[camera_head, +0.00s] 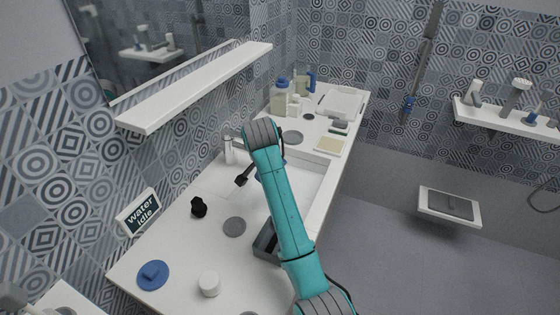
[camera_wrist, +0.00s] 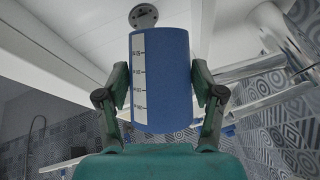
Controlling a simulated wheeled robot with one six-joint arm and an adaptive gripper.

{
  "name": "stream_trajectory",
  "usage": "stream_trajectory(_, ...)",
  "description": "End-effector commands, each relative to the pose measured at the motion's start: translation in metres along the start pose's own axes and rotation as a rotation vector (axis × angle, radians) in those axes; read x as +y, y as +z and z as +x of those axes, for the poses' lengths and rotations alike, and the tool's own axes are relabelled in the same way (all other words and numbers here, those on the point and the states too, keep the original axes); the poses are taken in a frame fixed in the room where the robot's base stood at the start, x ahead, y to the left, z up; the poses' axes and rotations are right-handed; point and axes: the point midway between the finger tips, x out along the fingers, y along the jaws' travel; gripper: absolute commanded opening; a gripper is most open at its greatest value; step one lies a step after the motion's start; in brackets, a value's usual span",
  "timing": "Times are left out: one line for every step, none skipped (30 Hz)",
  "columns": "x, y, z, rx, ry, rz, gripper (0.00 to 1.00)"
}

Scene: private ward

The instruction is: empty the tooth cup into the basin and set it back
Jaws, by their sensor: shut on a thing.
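The tooth cup (camera_wrist: 165,80) is blue with a white measuring scale on its side. My gripper (camera_wrist: 163,88) is shut on it, one finger on each side. In the wrist view the round drain (camera_wrist: 143,15) of the basin shows just beyond the cup's upper edge. In the head view my arm reaches over the white basin (camera_head: 308,182) and hides most of my gripper and the cup. I cannot tell what is in the cup or which way its mouth faces.
The tap (camera_head: 228,150) stands behind the basin, left of my arm. A sign (camera_head: 139,211) reads "water idle". On the near counter are a blue lid-like disc (camera_head: 153,275), a white jar (camera_head: 209,284), a grey disc (camera_head: 235,227) and a dark tray (camera_head: 265,243). Bottles (camera_head: 280,95) stand at the far end.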

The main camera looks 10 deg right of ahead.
Motion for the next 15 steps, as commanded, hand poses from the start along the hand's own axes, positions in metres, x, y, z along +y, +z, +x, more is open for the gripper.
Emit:
stream_trajectory(-0.0008, 0.0015, -0.0004, 0.036, 0.006, -0.016, 0.0)
stream_trajectory(-0.0009, 0.0015, -0.0005, 0.054, 0.01, -0.024, 0.0)
stream_trajectory(-0.0009, 0.0014, -0.0005, 0.074, 0.014, -0.031, 0.0)
stream_trajectory(-0.0008, 0.001, -0.0005, 0.087, 0.017, -0.035, 0.0)
stream_trajectory(-0.0006, 0.0008, -0.0005, 0.095, 0.019, -0.039, 0.0)
stream_trajectory(-0.0003, 0.0003, -0.0006, 0.103, 0.021, -0.041, 0.0)
stream_trajectory(-0.0002, 0.0, -0.0006, 0.105, 0.022, -0.042, 0.0)
stream_trajectory(-0.0002, -0.0001, -0.0007, 0.106, 0.022, -0.042, 0.0)
stream_trajectory(-0.0002, -0.0002, -0.0007, 0.106, 0.022, -0.042, 0.0)
stream_trajectory(-0.0002, -0.0002, -0.0007, 0.105, 0.022, -0.042, 0.0)
stream_trajectory(-0.0003, -0.0002, -0.0007, 0.105, 0.022, -0.042, 0.0)
stream_trajectory(-0.0003, -0.0002, -0.0007, 0.105, 0.022, -0.042, 0.0)
stream_trajectory(-0.0003, -0.0001, -0.0007, 0.105, 0.022, -0.042, 0.0)
stream_trajectory(-0.0003, 0.0001, -0.0005, 0.107, 0.022, -0.043, 0.0)
stream_trajectory(-0.0001, 0.0006, 0.0002, 0.116, 0.024, -0.047, 0.0)
